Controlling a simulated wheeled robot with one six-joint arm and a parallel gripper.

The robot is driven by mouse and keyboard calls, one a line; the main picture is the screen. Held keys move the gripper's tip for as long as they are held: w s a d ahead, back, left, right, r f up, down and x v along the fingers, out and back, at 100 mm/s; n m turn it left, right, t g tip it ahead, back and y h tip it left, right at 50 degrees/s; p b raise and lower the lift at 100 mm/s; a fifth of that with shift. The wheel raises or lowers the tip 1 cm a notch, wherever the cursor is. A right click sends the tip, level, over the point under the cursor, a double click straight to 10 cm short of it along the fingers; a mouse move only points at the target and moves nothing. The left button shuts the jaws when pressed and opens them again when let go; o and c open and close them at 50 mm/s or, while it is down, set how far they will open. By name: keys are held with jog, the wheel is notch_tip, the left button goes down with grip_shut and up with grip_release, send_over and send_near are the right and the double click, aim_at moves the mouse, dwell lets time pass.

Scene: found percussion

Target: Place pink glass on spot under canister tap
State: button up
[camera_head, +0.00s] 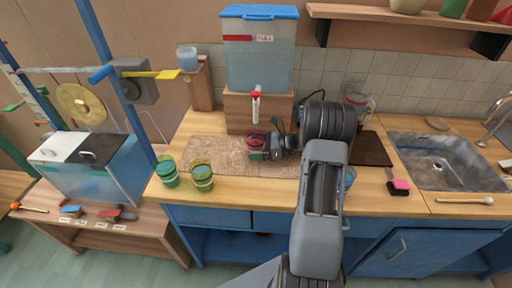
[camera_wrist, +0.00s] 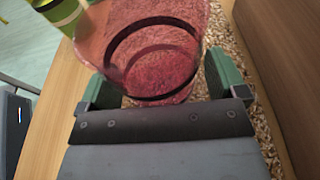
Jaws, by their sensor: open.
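The pink glass (camera_head: 256,138) is on the speckled mat (camera_head: 215,150), below the white tap (camera_head: 255,105) of the water canister (camera_head: 259,60). My gripper (camera_head: 263,154) is at the glass, low over the mat. In the wrist view the pink glass (camera_wrist: 145,50) fills the space in front of the gripper (camera_wrist: 162,85), with one green finger on each side. The jaws are open. Whether either finger touches the glass is hard to tell. The marked spot itself is hidden by the glass and gripper.
Two green-banded glasses (camera_head: 202,177) stand at the mat's left, near the counter's front edge. The wooden stand (camera_head: 232,113) carries the canister behind.

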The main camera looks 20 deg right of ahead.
jog(key=shift+r, duration=0.25)
jog(key=b+v, duration=0.1)
jog(key=v, duration=1.1)
jog(key=shift+f, duration=0.1)
